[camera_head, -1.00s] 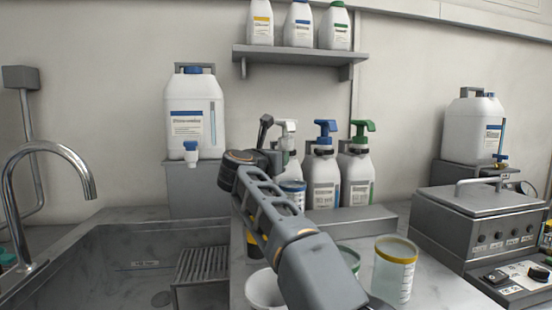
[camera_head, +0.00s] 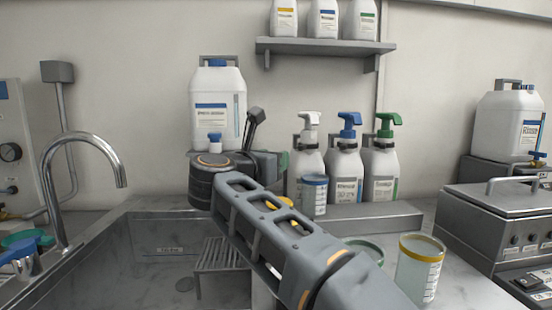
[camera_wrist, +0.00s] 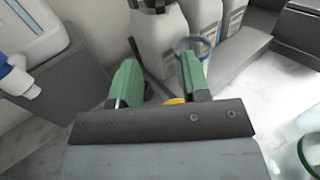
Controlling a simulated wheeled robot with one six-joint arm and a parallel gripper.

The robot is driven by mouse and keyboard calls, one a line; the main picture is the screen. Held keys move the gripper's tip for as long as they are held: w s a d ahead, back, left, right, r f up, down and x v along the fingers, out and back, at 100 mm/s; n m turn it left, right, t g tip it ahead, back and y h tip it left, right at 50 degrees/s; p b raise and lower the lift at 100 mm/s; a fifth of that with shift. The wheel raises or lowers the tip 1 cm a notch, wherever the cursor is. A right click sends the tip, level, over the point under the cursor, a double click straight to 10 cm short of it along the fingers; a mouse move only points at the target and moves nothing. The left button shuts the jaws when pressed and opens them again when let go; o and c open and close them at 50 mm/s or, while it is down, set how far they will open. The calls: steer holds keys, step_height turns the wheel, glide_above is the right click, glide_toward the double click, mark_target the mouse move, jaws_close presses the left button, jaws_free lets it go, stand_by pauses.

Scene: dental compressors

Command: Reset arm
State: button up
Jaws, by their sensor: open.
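My gripper shows in the wrist view (camera_wrist: 155,85) with its two green fingers spread apart and nothing held between them. Beyond the fingers stand white pump bottles (camera_wrist: 160,40) and a blue-rimmed container (camera_wrist: 189,44). A bit of yellow shows low between the fingers. In the head view my arm is folded, reaching up from the lower right, and its links hide most of the gripper.
Pump bottles with white, blue and green heads (camera_head: 345,170) stand behind my arm. A large jug (camera_head: 217,105) stands at the wall. A yellow-rimmed jar (camera_head: 420,270) is right of my arm. A sink (camera_head: 150,255) with a curved tap (camera_head: 85,140) lies left. A metal unit (camera_head: 500,225) stands right.

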step_height(320, 180, up, 12)
steer(key=w+n+t+y+p, duration=0.2)
steer(key=n+t+y+p, duration=0.5)
steer(key=n+p, duration=0.7)
steer(key=s+d+f+n+g+y+p, duration=0.1)
steer(key=s+d+f+n+g+p, duration=0.5)
steer(key=s+n, duration=0.5)
steer(key=s+d+f+n+g+y+p, duration=0.2)
steer(key=s+d+f+n+g+p, duration=0.3)
steer(key=s+f+n+g+p, duration=0.6)
steer(key=s+n+g+p, duration=0.1)
steer(key=n, duration=0.6)
steer(key=shift+d+f+y, duration=0.3)
steer(key=shift+d, duration=0.05)
